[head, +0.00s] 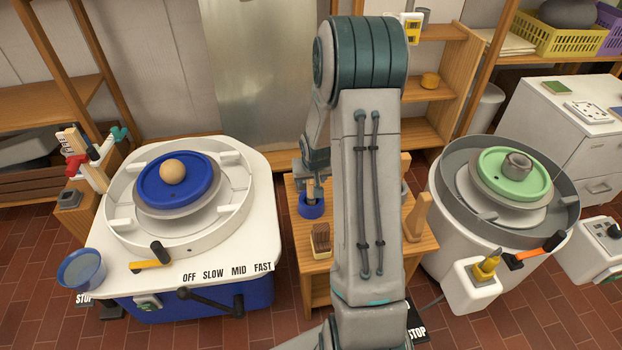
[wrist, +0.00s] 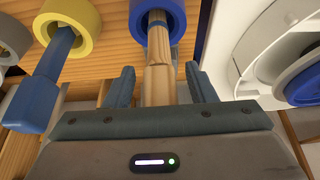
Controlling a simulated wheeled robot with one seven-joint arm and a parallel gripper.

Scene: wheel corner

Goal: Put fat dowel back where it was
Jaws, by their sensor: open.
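A thick pale wooden dowel (wrist: 158,70), which looks like the fat dowel, stands in a blue ring-shaped holder (wrist: 175,22). It has a blue band near the holder. In the head view the blue holder (head: 311,210) sits at the back left of the small wooden table, with the dowel (head: 311,190) showing only in part. My gripper (wrist: 160,85) is open, with one finger on each side of the dowel and gaps visible between. In the head view my gripper (head: 310,180) is just above the holder, partly hidden by my arm.
The wrist view shows a yellow ring (wrist: 82,17) with a blue handle (wrist: 48,80) beside the dowel. A brown brush (head: 320,238) stands in front of the blue holder. The white wheel (head: 215,255) is close at left; another wheel (head: 450,240) is at right.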

